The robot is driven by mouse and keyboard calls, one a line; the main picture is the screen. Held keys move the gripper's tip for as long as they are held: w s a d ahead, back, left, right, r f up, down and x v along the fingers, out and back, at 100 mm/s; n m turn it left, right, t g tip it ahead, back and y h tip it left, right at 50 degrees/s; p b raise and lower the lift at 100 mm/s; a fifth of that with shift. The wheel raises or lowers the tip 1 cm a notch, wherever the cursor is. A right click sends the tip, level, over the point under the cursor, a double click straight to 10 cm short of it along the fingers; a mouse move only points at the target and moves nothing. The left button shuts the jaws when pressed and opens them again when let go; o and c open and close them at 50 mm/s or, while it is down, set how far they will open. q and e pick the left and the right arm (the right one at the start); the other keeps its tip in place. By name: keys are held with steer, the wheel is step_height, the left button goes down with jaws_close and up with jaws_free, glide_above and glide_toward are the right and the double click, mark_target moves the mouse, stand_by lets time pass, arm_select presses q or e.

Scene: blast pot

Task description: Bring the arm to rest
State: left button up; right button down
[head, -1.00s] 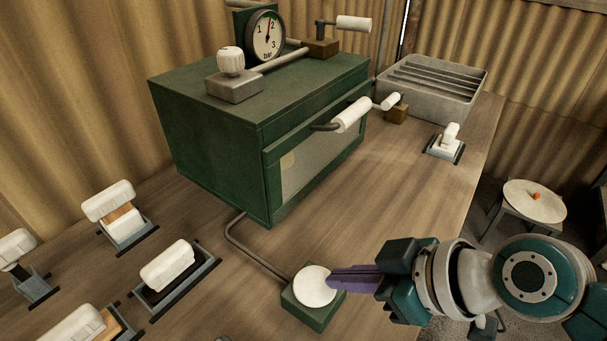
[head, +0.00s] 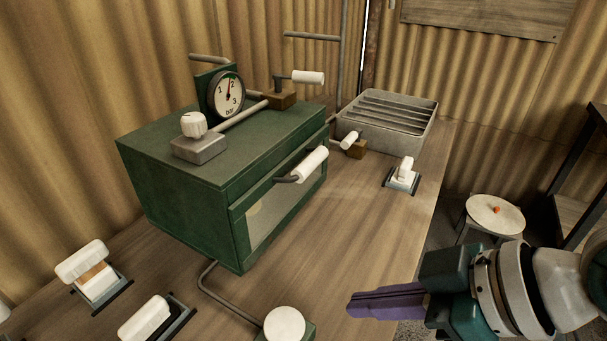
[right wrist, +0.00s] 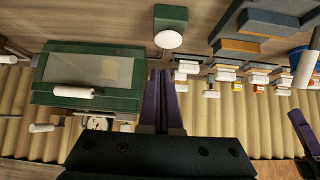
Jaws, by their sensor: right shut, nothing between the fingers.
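My right gripper (head: 362,304) is at the lower right of the head view, its purple fingers together and empty. It hangs over the right edge of the bench, to the right of the white round button (head: 284,324) and clear of it. The shut fingers also show in the right wrist view (right wrist: 161,85). A purple part at the right edge of the right wrist view looks like a finger of my left gripper (right wrist: 303,131); its opening cannot be made out. My left gripper does not show in the head view.
The green blast pot (head: 178,183) with its gauge (head: 229,96) and white-handled levers stands on the bench (head: 350,222). A grey ribbed tray (head: 388,122) and a small white switch (head: 403,175) are behind. White-topped switches stand front left. A round stool (head: 494,216) is beyond the bench.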

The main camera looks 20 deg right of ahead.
steer(key=shift+r, duration=0.1)
stand_by(0.4)
steer(key=s+d+r+m+g+h, duration=0.25)
steer(key=s+m+h, duration=0.25)
steer(key=s, duration=0.6)
step_height(320, 180, up, 34)
steer(key=p, duration=3.4)
steer(key=shift+r+m+g, duration=0.2)
steer(key=shift+m+g, duration=0.1)
steer(key=shift+g, duration=0.15)
steer(key=shift+a, duration=0.1)
